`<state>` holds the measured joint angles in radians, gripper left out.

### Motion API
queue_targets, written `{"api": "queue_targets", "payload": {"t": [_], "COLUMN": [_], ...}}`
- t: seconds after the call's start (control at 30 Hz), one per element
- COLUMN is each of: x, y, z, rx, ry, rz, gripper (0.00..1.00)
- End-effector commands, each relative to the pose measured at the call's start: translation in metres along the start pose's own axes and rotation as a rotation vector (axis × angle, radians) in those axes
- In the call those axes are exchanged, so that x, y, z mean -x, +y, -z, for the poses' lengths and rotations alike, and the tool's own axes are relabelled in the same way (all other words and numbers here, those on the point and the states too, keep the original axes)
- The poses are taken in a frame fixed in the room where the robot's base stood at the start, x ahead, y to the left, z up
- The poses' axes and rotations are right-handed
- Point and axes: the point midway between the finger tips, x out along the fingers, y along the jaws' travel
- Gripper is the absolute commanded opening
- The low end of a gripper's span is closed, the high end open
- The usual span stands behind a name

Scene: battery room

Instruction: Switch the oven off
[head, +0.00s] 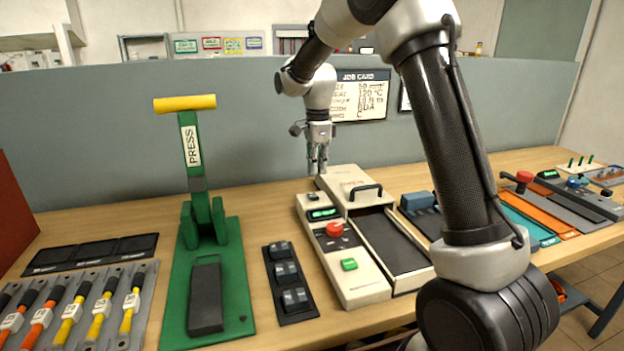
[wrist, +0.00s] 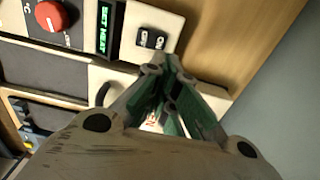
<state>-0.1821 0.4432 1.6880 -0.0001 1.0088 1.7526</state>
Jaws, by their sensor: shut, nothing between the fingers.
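The oven (head: 362,283) is a beige unit on the bench, with a red knob (head: 334,230), a green button (head: 349,264) and a lit green display (head: 323,214). A small dark rocker switch (head: 313,197) sits at its far end, behind the display. The wrist view shows the switch (wrist: 152,39) with white lettering too blurred to read surely, beside the display (wrist: 105,30) and the red knob (wrist: 50,16). My gripper (head: 317,170) is shut and empty, above the oven's far end. In the wrist view its fingertips (wrist: 165,72) appear just below the switch; contact cannot be told.
A green press (head: 205,235) with a yellow bar is at left. A dark tray with several black parts (head: 290,285) lies left of the oven. A grey partition (head: 90,130) closes the back.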

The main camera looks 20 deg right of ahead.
Motion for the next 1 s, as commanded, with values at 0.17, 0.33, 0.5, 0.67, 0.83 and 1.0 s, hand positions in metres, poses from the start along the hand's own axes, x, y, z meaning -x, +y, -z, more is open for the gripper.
{"api": "queue_targets", "payload": {"t": [0.17, 0.33, 0.5, 0.67, 0.83, 1.0], "x": [0.031, 0.061, 0.08, 0.086, 0.086, 0.086], "y": [-0.005, -0.01, -0.013, -0.013, -0.013, -0.013], "z": [0.0, 0.0, 0.0, 0.0, 0.0, 0.0], "rx": [-0.001, -0.001, -0.001, -0.001, -0.001, -0.001], "ry": [0.0, 0.0, 0.0, 0.0, 0.0, 0.0], "rz": [0.003, 0.003, 0.0, -0.001, -0.001, -0.001], "gripper": [0.0, 0.0, 0.0, 0.0, 0.0, 0.0]}}
